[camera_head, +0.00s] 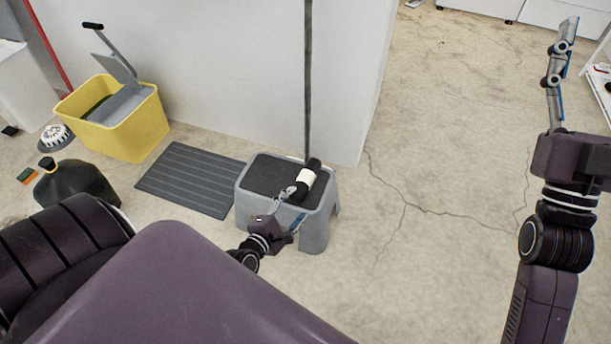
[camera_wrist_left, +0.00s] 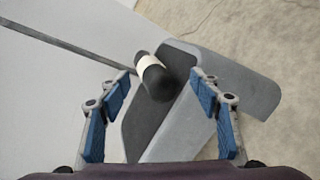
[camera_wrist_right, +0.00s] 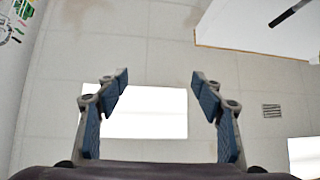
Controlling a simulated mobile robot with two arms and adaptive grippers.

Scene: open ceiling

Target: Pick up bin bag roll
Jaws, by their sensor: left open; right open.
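The bin bag roll (camera_head: 306,178) is a black roll with a white band, lying on the dark top of a grey step stool (camera_head: 316,232). In the left wrist view the roll (camera_wrist_left: 152,76) is ahead of and between the spread fingers, with the stool top (camera_wrist_left: 145,127) under it. My left gripper (camera_head: 284,202) is open and empty, close to the roll on its near left side; contact cannot be told. The left fingers (camera_wrist_left: 160,95) show wide apart. My right gripper (camera_wrist_right: 160,85) is open and empty, raised at the right side of the head view and pointing up at the ceiling.
A dark pole (camera_head: 308,80) stands upright behind the roll. A grey ribbed mat (camera_head: 190,180), a yellow mop bucket (camera_head: 130,128) and a black jug (camera_head: 75,184) are to the left. A white wall (camera_head: 230,70) stands behind the stool. The concrete floor (camera_head: 450,160) to the right is clear.

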